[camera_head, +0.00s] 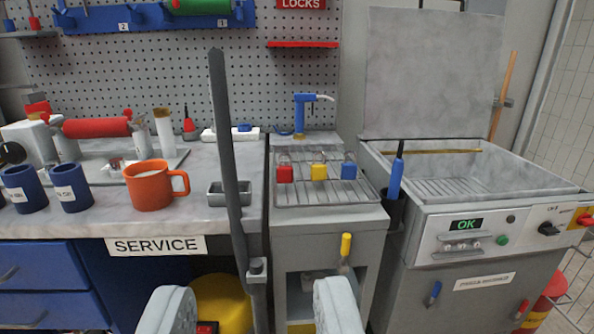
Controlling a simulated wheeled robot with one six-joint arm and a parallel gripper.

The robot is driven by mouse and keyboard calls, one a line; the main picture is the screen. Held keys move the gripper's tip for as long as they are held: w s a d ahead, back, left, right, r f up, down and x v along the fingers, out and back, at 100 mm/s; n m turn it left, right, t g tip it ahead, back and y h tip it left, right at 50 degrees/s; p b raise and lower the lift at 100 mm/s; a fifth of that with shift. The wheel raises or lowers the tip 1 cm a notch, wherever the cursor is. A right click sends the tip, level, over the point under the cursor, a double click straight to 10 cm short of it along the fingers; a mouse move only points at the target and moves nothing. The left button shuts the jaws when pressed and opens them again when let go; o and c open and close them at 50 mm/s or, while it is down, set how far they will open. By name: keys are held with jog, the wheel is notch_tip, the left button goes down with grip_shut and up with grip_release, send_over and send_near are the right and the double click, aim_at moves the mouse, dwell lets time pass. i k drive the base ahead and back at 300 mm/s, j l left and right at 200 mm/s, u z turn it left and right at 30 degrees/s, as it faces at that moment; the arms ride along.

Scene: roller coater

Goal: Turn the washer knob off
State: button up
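The washer (403,270) is the grey cabinet at the right, with its lid (425,75) standing open over a basin. Its front panel carries a lit green OK display (467,224), a green button (502,240) and a black knob (548,229) near the right end. The exact pointer direction of the knob is too small to tell. My gripper (253,300) is at the bottom of the view, with its two pale fingers wide apart and nothing between them. It is left of the washer and apart from the knob.
A red and yellow switch (585,219) sits right of the knob. A grey upright bar (230,160) rises left of centre. A small cart (350,222) with coloured padlocks stands beside the washer. The service bench (100,222) holds an orange mug (150,186) and blue cups.

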aim_at(547, 228)
jog(key=z, duration=1.25)
